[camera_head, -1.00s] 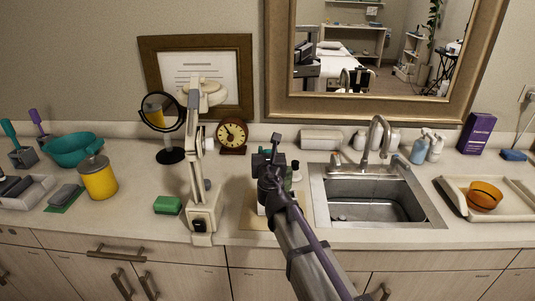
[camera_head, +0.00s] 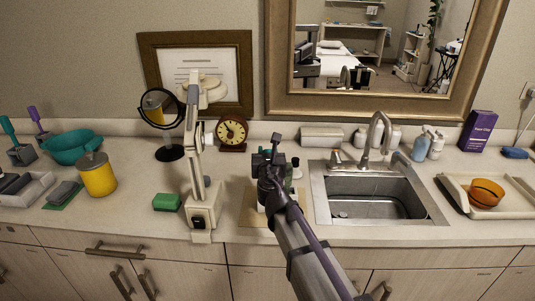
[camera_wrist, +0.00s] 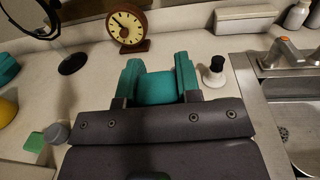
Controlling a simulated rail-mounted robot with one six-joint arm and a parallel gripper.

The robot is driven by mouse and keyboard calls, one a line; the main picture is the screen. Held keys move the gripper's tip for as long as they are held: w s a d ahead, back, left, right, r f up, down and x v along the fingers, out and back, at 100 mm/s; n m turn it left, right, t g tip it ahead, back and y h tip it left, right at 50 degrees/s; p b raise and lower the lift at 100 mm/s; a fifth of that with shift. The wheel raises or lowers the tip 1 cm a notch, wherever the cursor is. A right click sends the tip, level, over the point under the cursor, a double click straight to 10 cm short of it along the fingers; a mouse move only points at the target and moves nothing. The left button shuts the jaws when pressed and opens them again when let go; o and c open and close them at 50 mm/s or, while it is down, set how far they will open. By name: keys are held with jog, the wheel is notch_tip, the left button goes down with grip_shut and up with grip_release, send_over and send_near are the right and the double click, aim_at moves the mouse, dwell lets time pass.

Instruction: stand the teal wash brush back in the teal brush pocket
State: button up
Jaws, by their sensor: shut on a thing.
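In the wrist view my gripper (camera_wrist: 158,76) is shut on a rounded teal thing (camera_wrist: 156,90) between its teal fingers; I cannot tell whether this is the wash brush. In the head view my gripper (camera_head: 268,156) is over the counter, left of the sink, and hides what it holds. At the far left, a brush with a teal handle (camera_head: 8,126) stands tilted in a dark grey holder (camera_head: 22,156). A purple-handled brush (camera_head: 36,117) stands behind it. I cannot make out a teal brush pocket.
A teal bowl (camera_head: 74,147), yellow canister (camera_head: 97,175), round mirror (camera_head: 168,152), white lamp (camera_head: 200,190) and green block (camera_head: 166,202) stand left of my gripper. A clock (camera_head: 231,133) is behind. A black-capped bottle (camera_wrist: 214,73) is close right of my fingers. The sink (camera_head: 372,203) lies right.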

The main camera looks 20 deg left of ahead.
jog(key=shift+f, duration=0.2)
jog(key=shift+f+b, duration=0.3)
jog(key=shift+b, duration=0.2)
jog(key=shift+f+b, duration=1.45)
jog(key=shift+f+b, duration=0.35)
jog(key=shift+f, duration=0.2)
jog(key=o, duration=1.1)
